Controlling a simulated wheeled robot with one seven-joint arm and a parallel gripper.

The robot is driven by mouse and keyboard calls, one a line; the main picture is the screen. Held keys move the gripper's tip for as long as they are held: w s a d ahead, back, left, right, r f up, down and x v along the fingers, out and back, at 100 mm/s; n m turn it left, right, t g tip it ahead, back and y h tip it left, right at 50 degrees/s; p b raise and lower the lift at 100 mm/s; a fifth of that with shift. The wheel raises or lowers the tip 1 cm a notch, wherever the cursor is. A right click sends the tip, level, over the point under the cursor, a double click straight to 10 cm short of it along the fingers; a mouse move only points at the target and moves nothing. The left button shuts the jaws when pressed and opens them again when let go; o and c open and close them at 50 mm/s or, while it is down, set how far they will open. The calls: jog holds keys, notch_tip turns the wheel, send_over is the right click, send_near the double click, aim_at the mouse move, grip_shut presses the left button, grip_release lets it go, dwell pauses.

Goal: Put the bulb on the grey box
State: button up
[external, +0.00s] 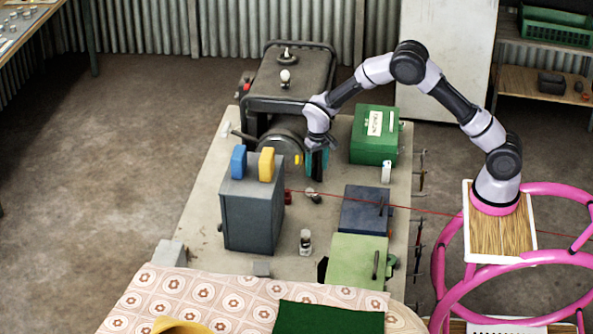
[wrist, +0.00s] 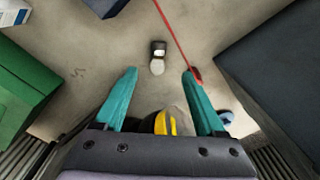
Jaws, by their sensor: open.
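A small bulb (external: 312,196) with a pale round end and a dark base lies on the bench. In the wrist view the bulb (wrist: 157,66) lies ahead, between the lines of my two fingertips, not touching them. The grey box (external: 250,215) stands on the bench left of the bulb, with a blue block (external: 238,161) and a yellow block (external: 266,164) on top. It appears as the dark box at the right of the wrist view (wrist: 290,70). My gripper (external: 317,165) has teal fingers, is open and empty, and hangs above the bench behind the bulb.
A generator (external: 289,98) with a pale knob stands behind. A green box (external: 374,145), a dark blue box (external: 364,209) and a light green box (external: 357,262) stand at right. A thin red line (external: 400,207) crosses the bench.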

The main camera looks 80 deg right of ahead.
aim_at(315, 193)
notch_tip(315, 193, down, 13)
jog(key=shift+w+d+r, duration=0.1)
jog(key=shift+r, duration=0.05)
grip_shut()
dwell(0.5)
jog(key=shift+r, duration=0.1)
